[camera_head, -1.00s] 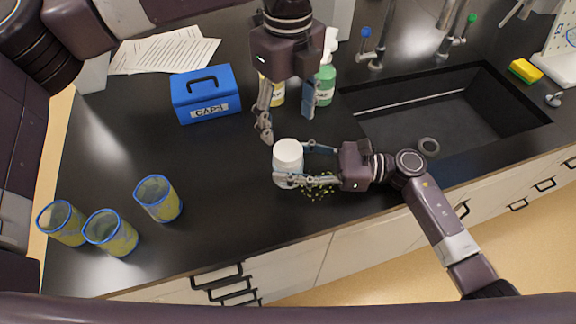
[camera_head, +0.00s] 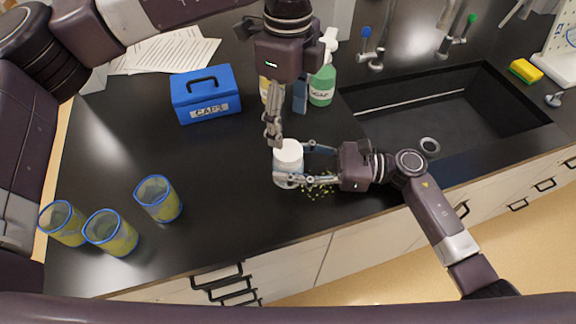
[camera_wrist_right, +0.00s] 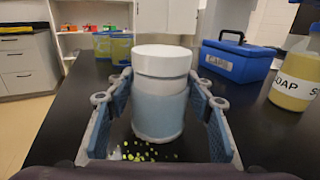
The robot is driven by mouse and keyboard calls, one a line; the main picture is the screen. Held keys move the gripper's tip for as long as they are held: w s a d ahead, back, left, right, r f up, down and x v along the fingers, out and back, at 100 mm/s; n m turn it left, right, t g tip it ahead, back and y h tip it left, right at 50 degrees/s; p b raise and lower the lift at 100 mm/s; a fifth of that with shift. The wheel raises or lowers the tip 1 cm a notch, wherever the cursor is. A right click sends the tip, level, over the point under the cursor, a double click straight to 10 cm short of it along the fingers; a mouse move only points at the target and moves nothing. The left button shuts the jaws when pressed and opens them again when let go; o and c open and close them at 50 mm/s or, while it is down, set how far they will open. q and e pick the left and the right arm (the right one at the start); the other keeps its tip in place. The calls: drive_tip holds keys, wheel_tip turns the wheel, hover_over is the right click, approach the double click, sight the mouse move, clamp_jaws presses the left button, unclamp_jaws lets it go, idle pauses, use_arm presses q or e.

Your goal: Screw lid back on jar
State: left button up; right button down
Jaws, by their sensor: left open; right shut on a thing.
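The jar (camera_head: 283,174) stands upright on the black counter with its white lid (camera_head: 289,150) sitting on top. In the right wrist view the jar (camera_wrist_right: 158,110) is between my right gripper's two pads, and the lid (camera_wrist_right: 161,58) looks level on it. My right gripper (camera_head: 290,164) is shut around the jar's body from the right. My left gripper (camera_head: 284,125) points down just above and behind the lid, open and empty. One of its fingers overlaps the lid's far edge in the head view; I cannot tell whether it touches.
Small yellow-green bits (camera_head: 320,186) lie on the counter beside the jar. A blue CAPS box (camera_head: 206,95), soap bottles (camera_head: 322,85) and papers (camera_head: 165,52) stand or lie behind. Several blue-rimmed beakers (camera_head: 158,198) are at left. The sink (camera_head: 440,115) is at right.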

sight(288, 150)
use_arm(q)
drive_tip(key=shift+f, duration=4)
